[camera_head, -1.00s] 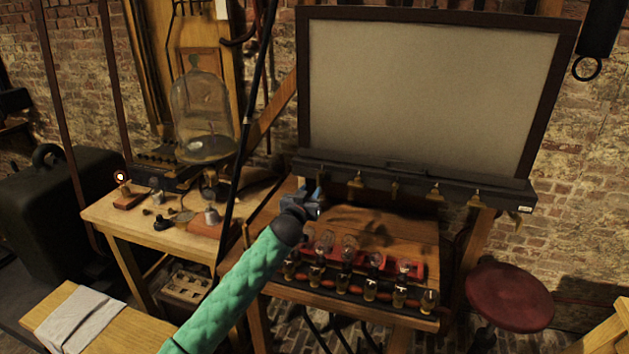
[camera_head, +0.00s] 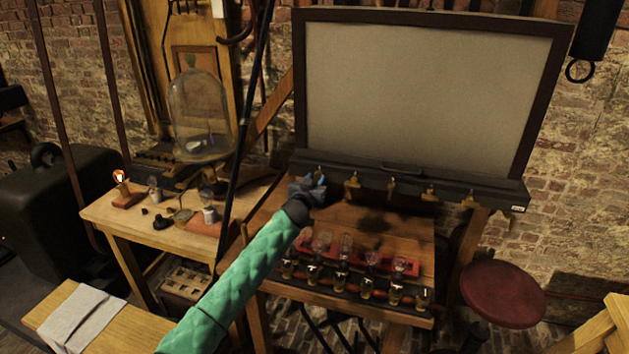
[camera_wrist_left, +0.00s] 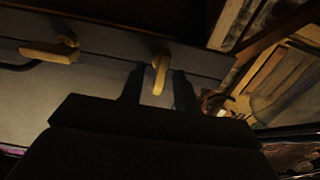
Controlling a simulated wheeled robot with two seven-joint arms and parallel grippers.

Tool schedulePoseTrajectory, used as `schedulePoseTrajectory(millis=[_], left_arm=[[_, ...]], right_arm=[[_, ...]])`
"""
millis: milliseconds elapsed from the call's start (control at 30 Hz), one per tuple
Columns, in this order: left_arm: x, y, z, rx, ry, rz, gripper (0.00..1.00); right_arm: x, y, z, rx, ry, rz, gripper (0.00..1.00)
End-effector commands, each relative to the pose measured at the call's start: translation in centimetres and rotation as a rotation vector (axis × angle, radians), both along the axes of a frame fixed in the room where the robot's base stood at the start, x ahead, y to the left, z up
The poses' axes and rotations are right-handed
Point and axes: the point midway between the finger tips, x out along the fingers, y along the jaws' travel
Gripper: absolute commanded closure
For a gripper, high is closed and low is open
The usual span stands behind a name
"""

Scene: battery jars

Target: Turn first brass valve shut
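The black rail (camera_head: 408,184) under the pale framed panel carries a row of several brass valves. The leftmost brass valve (camera_head: 320,171) is partly covered by my left gripper (camera_head: 308,186). In the left wrist view this brass valve (camera_wrist_left: 160,73) has its lever pointing down the picture, between the two dark fingers of my left gripper (camera_wrist_left: 158,88). The fingers are apart, with narrow gaps beside the lever. The neighbouring brass valve (camera_wrist_left: 52,51) lies more sideways, left in that view. My right gripper is not in view.
Glass jars in a red rack (camera_head: 345,253) and a row of small bottles (camera_head: 340,282) stand on the wooden bench (camera_head: 400,232) below the rail. A side table (camera_head: 150,228) with a glass dome (camera_head: 200,115) is left. A red stool (camera_head: 503,293) stands right.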

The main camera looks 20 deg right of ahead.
Motion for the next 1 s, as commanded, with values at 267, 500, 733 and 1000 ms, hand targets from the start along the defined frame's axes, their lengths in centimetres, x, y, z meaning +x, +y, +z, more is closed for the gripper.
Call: schedulePoseTrajectory(millis=[267,500,733,1000], left_arm=[[0.0,0.0,0.0,0.000,0.000,0.000,1.00],[0.0,0.0,0.0,0.005,-0.003,0.000,1.00],[0.0,0.0,0.0,0.059,-0.041,-0.001,1.00],[-0.1,-0.1,-0.1,0.223,-0.153,0.000,1.00]], right_arm=[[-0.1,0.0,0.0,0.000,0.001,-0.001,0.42],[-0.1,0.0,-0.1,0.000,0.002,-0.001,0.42],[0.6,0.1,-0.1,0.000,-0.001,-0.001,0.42],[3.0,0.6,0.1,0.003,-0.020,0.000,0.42]])
